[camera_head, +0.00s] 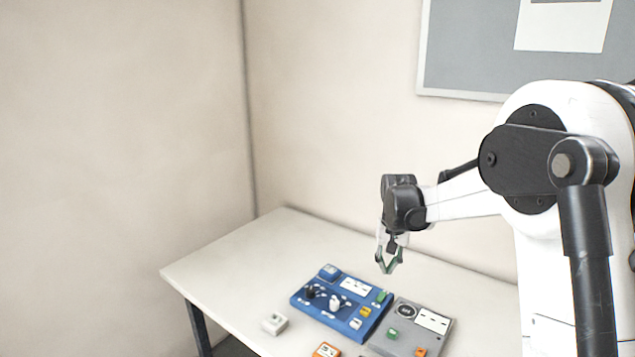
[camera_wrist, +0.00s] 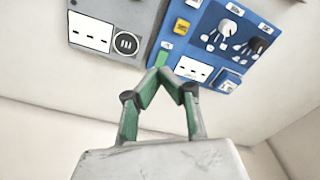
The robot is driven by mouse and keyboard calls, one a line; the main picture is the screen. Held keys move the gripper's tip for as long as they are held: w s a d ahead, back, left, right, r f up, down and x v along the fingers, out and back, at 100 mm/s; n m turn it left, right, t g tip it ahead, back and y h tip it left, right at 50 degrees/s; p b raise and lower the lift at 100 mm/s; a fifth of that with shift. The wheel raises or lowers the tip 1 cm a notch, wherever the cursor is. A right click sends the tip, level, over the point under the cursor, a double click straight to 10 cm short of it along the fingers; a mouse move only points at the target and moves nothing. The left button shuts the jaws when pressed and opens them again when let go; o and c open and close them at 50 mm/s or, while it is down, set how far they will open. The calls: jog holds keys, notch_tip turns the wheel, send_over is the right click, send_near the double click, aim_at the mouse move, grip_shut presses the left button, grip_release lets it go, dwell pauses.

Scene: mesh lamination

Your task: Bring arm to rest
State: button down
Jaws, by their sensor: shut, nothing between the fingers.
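My gripper (camera_head: 389,267) hangs from the end of my arm above the back part of the table, pointing down. Its green-lined fingers meet at the tips and hold nothing. In the wrist view my gripper (camera_wrist: 170,75) is shut too, with the blue panel (camera_wrist: 200,40) and the grey panel (camera_wrist: 118,18) beyond it. In the head view the blue panel (camera_head: 312,309) lies on the table below and left of the gripper. The gripper is clear of both panels and touches nothing.
The white table (camera_head: 235,265) stands against the walls. The grey panel (camera_head: 385,348) lies right of the blue one. A small white block (camera_head: 274,323) and an orange block (camera_head: 326,350) lie near the front. The table's left part is bare. A grey board (camera_head: 470,50) hangs on the wall.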

jog(key=s+r+t+b, duration=0.1)
jog(key=s+r+t, duration=0.1)
jog(key=s+r, duration=0.6)
jog(key=s+r+t+b, duration=0.1)
jog(key=s+r, duration=0.2)
jog(key=s, duration=0.9)
jog(key=s+f+n+t+b, duration=0.1)
jog(key=s+f+t, duration=0.2)
jog(key=s, duration=1.4)
jog(key=shift+f, duration=0.75)
